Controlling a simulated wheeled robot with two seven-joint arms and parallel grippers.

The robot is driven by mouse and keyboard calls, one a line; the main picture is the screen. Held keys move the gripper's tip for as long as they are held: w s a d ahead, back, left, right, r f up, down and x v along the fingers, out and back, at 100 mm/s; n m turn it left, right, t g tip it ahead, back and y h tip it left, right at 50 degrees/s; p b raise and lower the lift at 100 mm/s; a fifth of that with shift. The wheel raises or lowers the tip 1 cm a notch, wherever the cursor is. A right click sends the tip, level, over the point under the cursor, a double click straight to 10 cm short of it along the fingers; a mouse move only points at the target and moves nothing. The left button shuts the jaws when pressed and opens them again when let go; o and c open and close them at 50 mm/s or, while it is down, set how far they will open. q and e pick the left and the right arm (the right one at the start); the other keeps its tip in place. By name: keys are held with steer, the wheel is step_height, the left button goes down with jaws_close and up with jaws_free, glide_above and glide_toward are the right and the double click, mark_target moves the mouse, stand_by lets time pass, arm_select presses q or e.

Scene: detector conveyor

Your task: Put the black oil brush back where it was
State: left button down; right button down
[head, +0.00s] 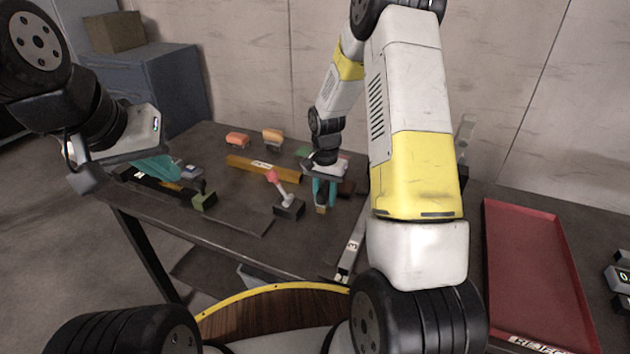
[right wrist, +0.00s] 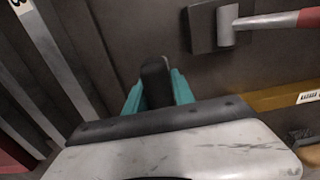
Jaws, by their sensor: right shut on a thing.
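My right gripper (head: 323,190) points down over the dark table, with its teal fingers shut on a dark, narrow thing that looks like the black oil brush. In the right wrist view the dark brush (right wrist: 156,78) stands between the teal fingers. In the head view a small tan end (head: 321,209) shows below the fingertips; I cannot tell whether it touches the table. My left gripper (head: 155,168) hangs over the table's left end, apart from the brush; its jaw opening is unclear.
Two orange-topped pieces (head: 237,139) (head: 273,136) stand at the back. A green-and-black piece (head: 204,198) is left. A red reject tray (head: 535,255) is right.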

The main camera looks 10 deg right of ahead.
steer(key=shift+f, duration=0.1)
steer(key=c, duration=1.1)
jaws_free()
steer(key=shift+o, duration=0.2)
step_height(320, 180, up, 12)
steer(key=shift+r, duration=0.1)
step_height(320, 180, up, 6)
steer(key=n+t, duration=0.1)
glide_above(326, 205)
steer(key=s+r+n+t+y, duration=0.1)
steer(key=s+r+n+t, duration=0.25)
steer(key=s+r, duration=0.75)
steer(key=s+a+r+n+t+y, duration=0.1)
steer(key=s+a+n, duration=0.1)
steer(key=s, duration=0.8)
steer(key=shift+r+n+t, duration=0.15)
steer(key=shift+n+t, duration=0.2)
steer(key=shift+n, duration=0.1)
